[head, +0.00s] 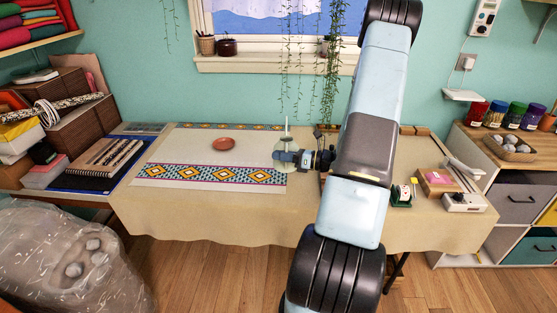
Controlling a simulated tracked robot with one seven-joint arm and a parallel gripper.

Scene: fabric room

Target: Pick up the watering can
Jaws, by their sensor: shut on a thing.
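The watering can (264,176) looks pale and partly see-through, with a thin light upright part rising above it. It is at the middle of the cloth-covered table, by the right end of the patterned runner. My gripper (284,157) reaches in from the right, low over the table, and is shut on the watering can. My fingers and wrist hide part of the can. I cannot tell whether its base touches the table.
A terracotta saucer (223,143) lies on the runner (155,174). A green tape dispenser (402,194) and small boxes stand at the right. Hanging vines (330,80) dangle behind my arm. The table's front left is clear.

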